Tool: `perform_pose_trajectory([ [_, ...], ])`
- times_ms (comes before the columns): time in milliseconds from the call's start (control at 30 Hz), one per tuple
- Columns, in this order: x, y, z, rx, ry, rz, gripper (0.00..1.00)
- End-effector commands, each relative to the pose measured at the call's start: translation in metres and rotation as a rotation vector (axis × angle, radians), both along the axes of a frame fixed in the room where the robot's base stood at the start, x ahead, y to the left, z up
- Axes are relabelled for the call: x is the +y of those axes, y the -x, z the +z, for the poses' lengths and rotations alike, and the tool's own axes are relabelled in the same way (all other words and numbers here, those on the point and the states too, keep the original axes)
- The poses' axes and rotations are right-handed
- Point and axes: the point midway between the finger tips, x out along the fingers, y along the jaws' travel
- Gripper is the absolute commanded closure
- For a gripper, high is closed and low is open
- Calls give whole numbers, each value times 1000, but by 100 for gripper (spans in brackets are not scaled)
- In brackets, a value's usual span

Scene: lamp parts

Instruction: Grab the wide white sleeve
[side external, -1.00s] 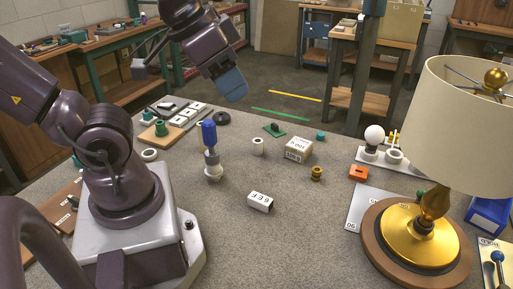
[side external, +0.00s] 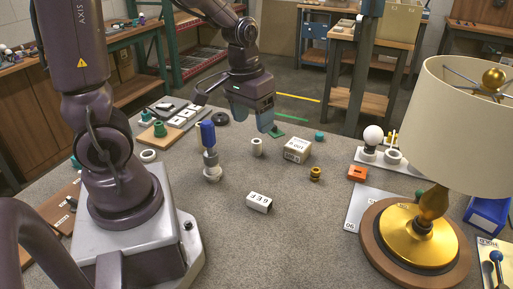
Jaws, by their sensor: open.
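I cannot tell exactly how far the fingertips are from the sleeve. Another white part (side external: 212,174) stands to the left, with a blue-handled tool (side external: 208,134) upright in or behind it. A flat white ring (side external: 148,156) lies farther left.
A brass part (side external: 315,174) and a white labelled block (side external: 259,202) are nearer the camera. The lamp (side external: 432,205) fills the right side. The front middle of the bench is clear.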

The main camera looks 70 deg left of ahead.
Motion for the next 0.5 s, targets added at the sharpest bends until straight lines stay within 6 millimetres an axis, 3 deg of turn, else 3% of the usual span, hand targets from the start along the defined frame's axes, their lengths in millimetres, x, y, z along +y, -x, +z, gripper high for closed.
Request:
perform_pose_trajectory([
  [33,14,-6,-20,30,-2,68,36],
  [300,98,-24,-105,43,-118,407,36],
  [400,127,-30,-122,-1,-182,501,36],
  [500,149,-46,-120,-103,-234,574,36],
])
